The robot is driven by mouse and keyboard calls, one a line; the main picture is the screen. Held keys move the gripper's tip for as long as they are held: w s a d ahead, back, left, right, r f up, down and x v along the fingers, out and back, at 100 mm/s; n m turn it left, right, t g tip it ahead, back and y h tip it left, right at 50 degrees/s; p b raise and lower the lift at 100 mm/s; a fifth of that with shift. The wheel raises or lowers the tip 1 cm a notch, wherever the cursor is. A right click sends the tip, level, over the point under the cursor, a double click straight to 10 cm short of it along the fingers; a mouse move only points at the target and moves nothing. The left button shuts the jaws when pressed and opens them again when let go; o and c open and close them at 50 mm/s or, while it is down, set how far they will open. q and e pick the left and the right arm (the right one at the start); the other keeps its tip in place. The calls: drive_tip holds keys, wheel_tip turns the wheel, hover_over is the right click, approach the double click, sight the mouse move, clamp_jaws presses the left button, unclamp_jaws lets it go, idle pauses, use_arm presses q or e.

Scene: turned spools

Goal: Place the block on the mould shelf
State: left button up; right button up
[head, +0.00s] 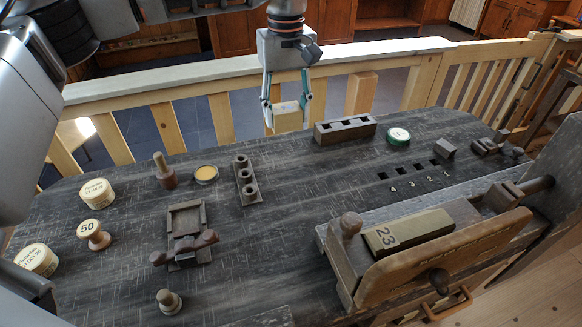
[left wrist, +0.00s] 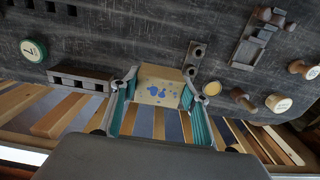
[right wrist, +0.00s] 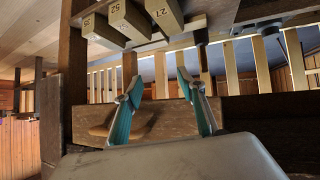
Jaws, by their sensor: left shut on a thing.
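My left gripper (head: 287,110) is shut on a pale wooden block (head: 288,119) and holds it beyond the far edge of the bench, in front of the railing. In the left wrist view the block (left wrist: 160,88) sits between the fingertips and shows blue marks on its face. My right gripper (right wrist: 159,90) is open and empty; the head view does not show it. Several numbered blocks (right wrist: 164,16) are at the top of the right wrist view, next to dark boards. I cannot tell whether these boards are the mould shelf.
A dark bench (head: 290,215) carries a slotted wooden block (head: 345,129), a green round tin (head: 399,136), a holed rack (head: 246,180) and several spools. A block marked 23 (head: 408,232) lies at the vise (head: 440,262) on the right. A pale railing (head: 220,117) runs behind the bench.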

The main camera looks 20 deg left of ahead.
use_arm(q)
wheel_tip(320, 180, down, 17)
drive_tip(key=shift+r+b, duration=0.1)
drive_tip(key=shift+b, duration=0.5)
drive_tip(key=shift+f, duration=0.2)
drive_tip(key=o, duration=1.1)
drive_tip(key=shift+o, duration=0.2)
drive_tip(key=shift+r, duration=0.1)
